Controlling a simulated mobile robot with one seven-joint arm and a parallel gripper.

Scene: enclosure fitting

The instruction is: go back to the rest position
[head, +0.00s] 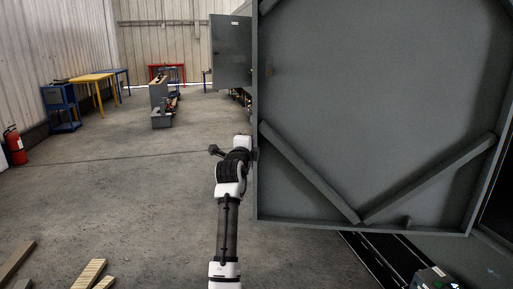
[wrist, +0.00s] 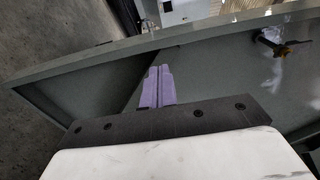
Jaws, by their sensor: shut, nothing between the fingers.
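My gripper shows in the wrist view as two pale purple fingers (wrist: 159,70) pressed together, with nothing between them. They are in front of a grey enclosure door (wrist: 220,65), below its long raised edge; whether they touch it I cannot tell. In the head view my arm reaches forward to the left edge of the large grey door (head: 385,90), which stands open and fills the right side. The fingers cannot be made out there.
A second grey door (head: 231,50) stands open farther back. A grey bench (head: 160,95), a yellow table (head: 92,79) and a blue cart (head: 62,107) are at the back left. Wooden planks (head: 88,275) lie front left. The floor left of my arm is mostly clear.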

